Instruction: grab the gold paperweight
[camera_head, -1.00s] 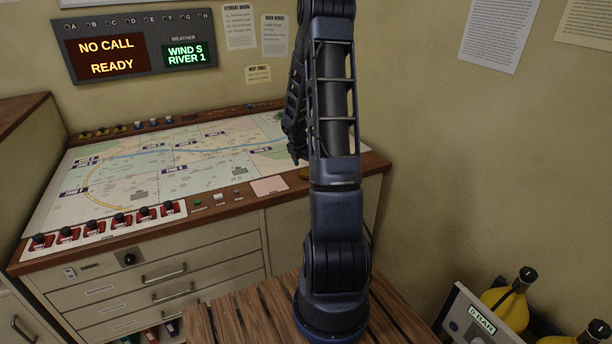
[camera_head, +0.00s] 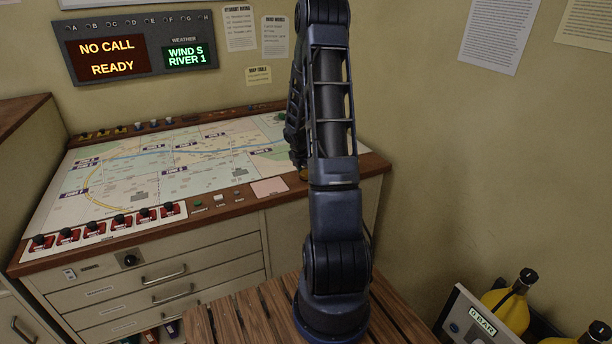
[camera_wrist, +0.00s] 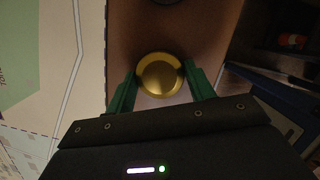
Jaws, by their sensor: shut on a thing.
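The gold paperweight (camera_wrist: 160,75) is a round, shiny brass-coloured piece, seen from above in the wrist view. It is on the brown wooden edge of the console, beside the map. My gripper (camera_wrist: 160,84) has its two green fingers on either side of it, shut on it. In the head view only a small bit of the paperweight (camera_head: 304,174) shows by the console's right front edge. My arm hides most of it and the fingertips there.
The map console (camera_head: 110,206) has red switches (camera_head: 118,222) along its front left and drawers below. A sign panel (camera_head: 140,46) hangs on the wall behind. Yellow bottles (camera_head: 512,296) stand in a holder at the lower right. A slatted wooden surface (camera_head: 255,315) lies under my arm's base.

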